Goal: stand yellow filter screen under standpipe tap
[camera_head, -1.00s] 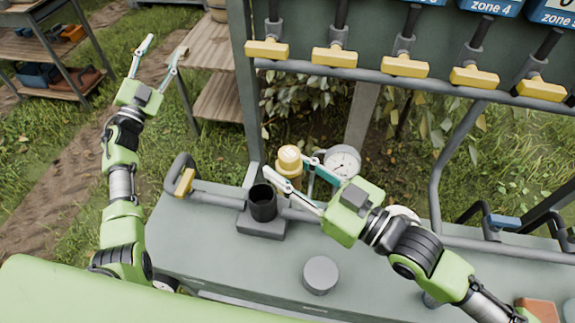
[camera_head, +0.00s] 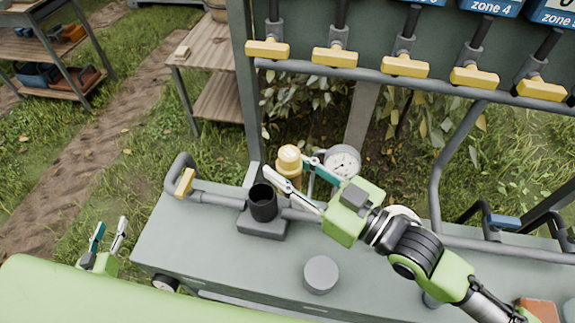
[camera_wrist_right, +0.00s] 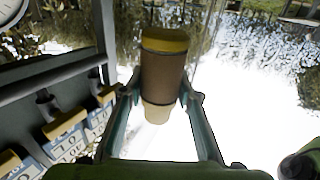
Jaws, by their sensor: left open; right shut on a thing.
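The yellow filter screen (camera_head: 289,160) has a yellow cap and a brown mesh body. My right gripper (camera_head: 289,182) is shut on it and holds it upright above the back of the grey bench, just behind the black cup-like filter housing (camera_head: 263,205). The right wrist view shows the filter screen (camera_wrist_right: 164,75) between the two fingers (camera_wrist_right: 160,98). My left gripper (camera_head: 110,236) is open and empty at the lower left, off the bench. The standpipe tap is probably the yellow-handled one (camera_head: 184,182) on the pipe left of the housing, though I cannot be sure.
A round grey cap (camera_head: 320,274) lies on the bench (camera_head: 225,262) in front. A pressure gauge (camera_head: 343,162) stands close right of the filter screen. A row of yellow valve handles (camera_head: 405,66) hangs from the panel. A wooden table (camera_head: 205,50) stands at the back left.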

